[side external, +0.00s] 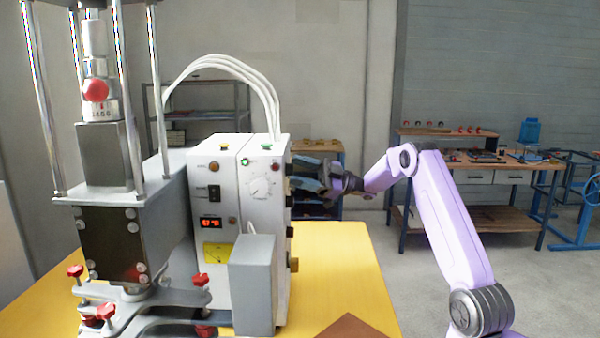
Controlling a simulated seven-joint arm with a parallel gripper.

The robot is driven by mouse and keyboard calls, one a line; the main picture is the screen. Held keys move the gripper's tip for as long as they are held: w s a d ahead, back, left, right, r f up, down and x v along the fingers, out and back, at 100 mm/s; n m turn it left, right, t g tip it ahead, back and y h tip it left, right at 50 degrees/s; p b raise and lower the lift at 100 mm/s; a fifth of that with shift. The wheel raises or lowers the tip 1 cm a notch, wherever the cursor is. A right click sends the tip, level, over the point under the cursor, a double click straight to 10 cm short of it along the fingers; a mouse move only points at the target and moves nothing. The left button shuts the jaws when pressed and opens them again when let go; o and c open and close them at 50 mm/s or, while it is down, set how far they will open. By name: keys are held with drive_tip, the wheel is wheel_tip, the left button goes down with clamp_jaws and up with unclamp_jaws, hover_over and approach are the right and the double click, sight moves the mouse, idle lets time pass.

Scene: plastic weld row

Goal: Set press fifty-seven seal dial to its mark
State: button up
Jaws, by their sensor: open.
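A white control box (220,260) stands on the yellow table beside the press. A round white dial (261,188) with a scale is on the upper right of its front; its pointer setting is too small to read. Several dark knobs run down the box's right edge. My gripper (297,175) is open at that right edge, right of the dial, with its fingers pointing left. The fingertips are partly hidden, and I cannot tell whether they touch a knob. No number fifty-seven is legible on the press.
The press (105,200) with metal columns and red clamp knobs fills the left. A grey box (253,285) stands in front of the control box. White cables (235,65) arch above. The yellow table (335,265) is mostly clear at right; a brown piece (352,327) lies at its front.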

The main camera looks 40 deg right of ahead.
drive_tip(key=v, duration=1.7)
drive_tip(key=s+a+f+m+g+h, duration=0.1)
drive_tip(key=s+a+g, duration=0.1)
drive_tip(key=a+g, duration=0.65)
drive_tip(key=s+a+f+m+g+h, duration=0.1)
drive_tip(key=s+a+m+g, duration=0.15)
drive_tip(key=a, duration=1.05)
drive_tip(key=s+a+f+g+h, duration=0.1)
drive_tip(key=s+a+g+h, duration=0.35)
drive_tip(key=s+a, duration=0.2)
drive_tip(key=s+a+f+m+g+h, duration=0.25)
drive_tip(key=s+h, duration=0.35)
drive_tip(key=s, duration=0.6)
drive_tip(key=s+d+f+t+h, duration=0.2)
drive_tip(key=s+t, duration=0.1)
drive_tip(key=s, duration=0.4)
drive_tip(key=s+d+f+t+h, duration=0.2)
drive_tip(key=s+t+h, duration=0.1)
drive_tip(key=s, duration=0.4)
drive_tip(key=shift+d+t, duration=0.4)
